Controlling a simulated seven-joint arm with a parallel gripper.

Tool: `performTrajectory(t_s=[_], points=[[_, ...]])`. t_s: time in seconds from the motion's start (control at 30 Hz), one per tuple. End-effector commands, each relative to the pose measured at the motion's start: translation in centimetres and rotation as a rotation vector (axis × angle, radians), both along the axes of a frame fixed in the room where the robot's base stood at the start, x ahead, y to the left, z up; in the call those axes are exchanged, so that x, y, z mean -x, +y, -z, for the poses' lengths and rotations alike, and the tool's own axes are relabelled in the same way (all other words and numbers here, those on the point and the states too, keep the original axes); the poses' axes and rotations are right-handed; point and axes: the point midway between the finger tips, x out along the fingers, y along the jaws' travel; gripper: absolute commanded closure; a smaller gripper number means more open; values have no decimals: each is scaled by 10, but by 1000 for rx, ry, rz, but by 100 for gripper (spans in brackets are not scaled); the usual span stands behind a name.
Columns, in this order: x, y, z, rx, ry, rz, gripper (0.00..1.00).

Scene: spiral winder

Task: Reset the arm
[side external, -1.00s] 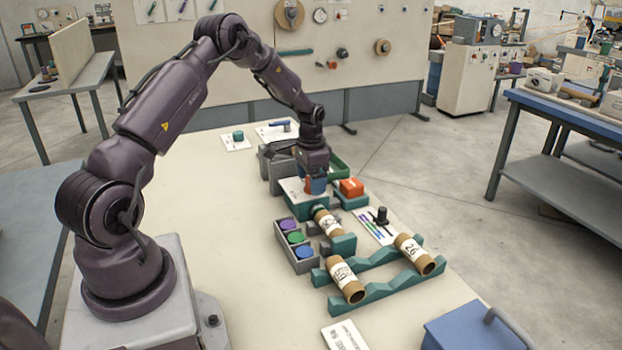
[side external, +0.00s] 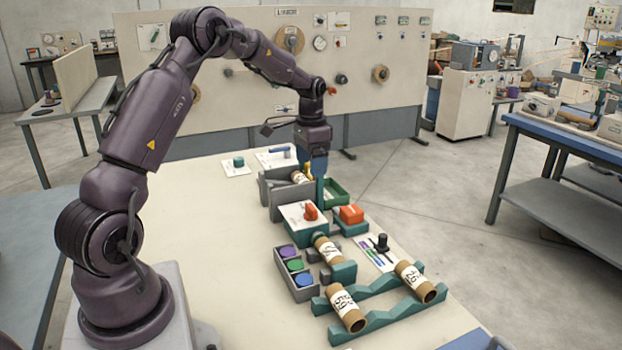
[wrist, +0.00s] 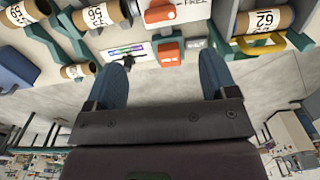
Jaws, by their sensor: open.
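My gripper (side external: 315,162) is raised above the back part of the table, beyond the orange knob. In the wrist view its two blue fingers are wide apart with nothing between them (wrist: 164,78). The orange knob (side external: 311,211) stands on a white plate; in the wrist view the knob (wrist: 160,12) lies beside printed "FREE" lettering. An orange block (side external: 351,214) sits to its right. A labelled tube (side external: 327,250) is mounted in front of the plate. A further tube (side external: 299,177) lies in the grey bin (side external: 273,190) close to my gripper, partly hidden in the side view.
Two labelled tubes (side external: 346,311) (side external: 416,282) rest on a teal cradle (side external: 383,296) at the front. A grey tray (side external: 283,260) holds purple, green and blue discs. A green tray (side external: 337,190) is at the back. The table (side external: 215,220) is clear on the left.

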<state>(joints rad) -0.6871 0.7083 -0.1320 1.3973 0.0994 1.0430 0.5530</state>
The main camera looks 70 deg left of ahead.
Motion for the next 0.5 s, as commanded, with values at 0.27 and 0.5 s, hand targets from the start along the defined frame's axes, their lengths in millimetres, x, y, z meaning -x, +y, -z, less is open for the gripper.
performTrajectory(t_s=[0.27, 0.5], points=[[0, 0, -8, 0, 0, 1, 21], [0, 0, -8, 0, 0, 1, 21]])
